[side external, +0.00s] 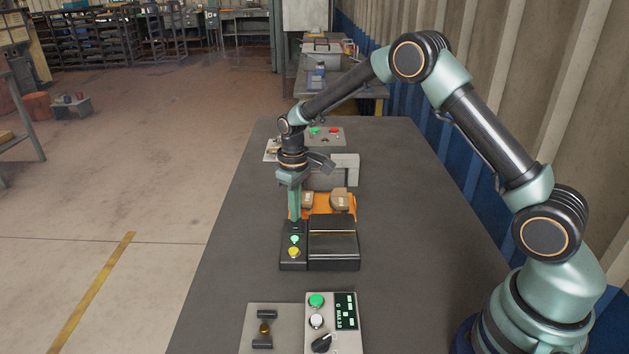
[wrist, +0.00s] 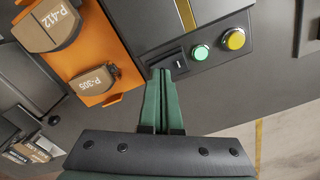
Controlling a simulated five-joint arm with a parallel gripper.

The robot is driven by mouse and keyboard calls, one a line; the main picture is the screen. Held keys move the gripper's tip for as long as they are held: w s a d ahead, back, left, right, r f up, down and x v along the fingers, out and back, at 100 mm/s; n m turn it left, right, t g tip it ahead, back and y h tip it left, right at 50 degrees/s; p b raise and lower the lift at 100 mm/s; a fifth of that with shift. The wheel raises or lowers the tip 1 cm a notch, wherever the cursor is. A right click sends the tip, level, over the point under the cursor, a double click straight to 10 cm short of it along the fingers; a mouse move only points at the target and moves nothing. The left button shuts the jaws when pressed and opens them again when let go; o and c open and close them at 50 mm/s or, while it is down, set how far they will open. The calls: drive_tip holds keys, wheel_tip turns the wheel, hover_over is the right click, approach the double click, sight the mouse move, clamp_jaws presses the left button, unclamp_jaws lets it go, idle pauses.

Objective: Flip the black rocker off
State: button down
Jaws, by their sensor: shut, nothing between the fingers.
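The black rocker (wrist: 172,59) sits on a dark control panel (wrist: 216,22), in line with a lit green button (wrist: 199,53) and a yellow button (wrist: 235,39). My gripper (wrist: 163,72) has its two green fingers together and empty, with the tips at the rocker's near edge in the wrist view. I cannot tell whether they touch it, or which way the rocker is tilted. In the side view my gripper (side external: 294,218) points down over the far end of the panel, behind the green button (side external: 294,239), and the rocker is hidden there.
A black box (side external: 333,246) adjoins the panel. A separate button panel (side external: 332,322) stands in front, another (side external: 324,136) behind.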

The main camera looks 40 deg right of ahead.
drive_tip(key=shift+f, duration=0.2)
drive_tip(key=shift+r, duration=3.55)
drive_tip(key=shift+r, duration=0.1)
drive_tip(key=s+r+m+t, duration=0.2)
drive_tip(key=s+r+t, duration=0.2)
drive_tip(key=s+r, duration=1.05)
drive_tip(key=s+m+t, duration=0.1)
drive_tip(key=s, duration=0.6)
drive_tip(key=shift+f+t, duration=0.2)
drive_tip(key=shift+t, duration=0.1)
